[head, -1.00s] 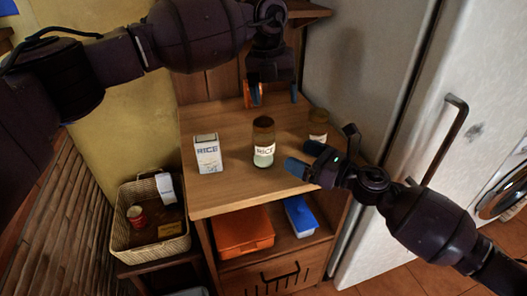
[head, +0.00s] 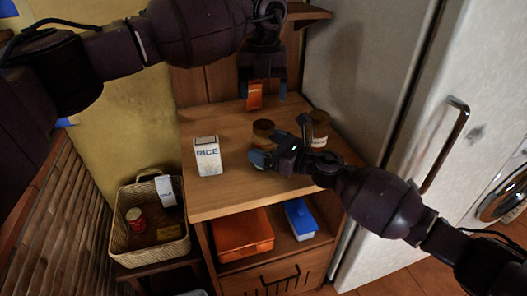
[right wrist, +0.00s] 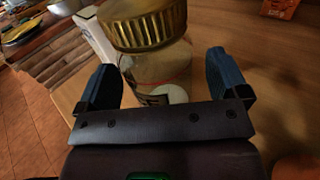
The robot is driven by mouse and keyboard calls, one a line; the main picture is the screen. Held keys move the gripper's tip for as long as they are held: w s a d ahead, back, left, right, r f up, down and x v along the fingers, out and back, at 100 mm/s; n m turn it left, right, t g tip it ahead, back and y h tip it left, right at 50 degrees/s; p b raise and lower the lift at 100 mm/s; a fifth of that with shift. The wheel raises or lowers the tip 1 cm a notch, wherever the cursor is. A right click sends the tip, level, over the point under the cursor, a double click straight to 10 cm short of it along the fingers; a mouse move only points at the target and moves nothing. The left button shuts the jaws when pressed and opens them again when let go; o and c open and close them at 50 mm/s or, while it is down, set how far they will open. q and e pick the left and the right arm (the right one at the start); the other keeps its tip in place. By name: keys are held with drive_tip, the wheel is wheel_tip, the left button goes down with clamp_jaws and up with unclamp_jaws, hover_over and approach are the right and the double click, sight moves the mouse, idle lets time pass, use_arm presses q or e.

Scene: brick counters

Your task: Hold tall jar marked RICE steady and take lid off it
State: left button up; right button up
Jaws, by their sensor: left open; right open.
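The tall jar (head: 262,139) marked RICE stands upright on the wooden counter with its gold-brown lid (head: 263,126) on. Its label is now hidden in the head view behind my right gripper (head: 281,141). In the right wrist view, the jar's glass body (right wrist: 165,65) and ribbed gold lid (right wrist: 143,22) stand just beyond and partly between the open blue fingers. Contact cannot be told. My left gripper (head: 264,92) is open and empty, pointing down behind and above the jar.
A white carton (head: 207,156), also marked RICE, stands left of the jar. A second lidded jar (head: 319,128) stands to the right. An orange packet (head: 254,96) is at the back. A wicker basket (head: 150,240) sits lower left. The counter's front left is clear.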

drive_tip(key=shift+w+a, duration=0.2)
drive_tip(key=shift+a, duration=0.15)
